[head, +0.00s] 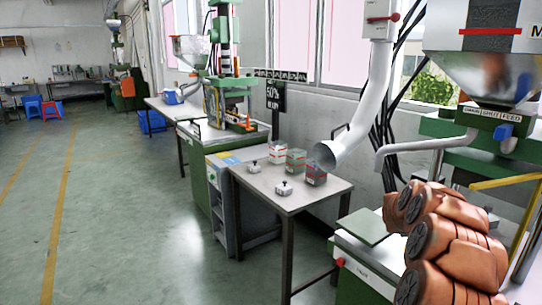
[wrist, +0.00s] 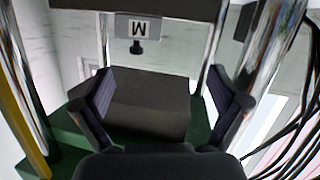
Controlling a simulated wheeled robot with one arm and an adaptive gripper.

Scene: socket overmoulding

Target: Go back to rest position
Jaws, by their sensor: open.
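My gripper (wrist: 160,76) is open in the wrist view, with one dark finger on each side of a dark grey block (wrist: 150,92). A gap with green surface shows between the block and the right finger. The left finger lies close to the block, and I cannot tell whether it touches. In the head view my orange-brown arm fills the lower right, in front of the green machine, and my gripper is not visible there.
Shiny columns (wrist: 275,55) stand close on both sides of my gripper, with black cables at right. A plate marked M (wrist: 138,28) is beyond the block. Floor (head: 130,190) is open at left.

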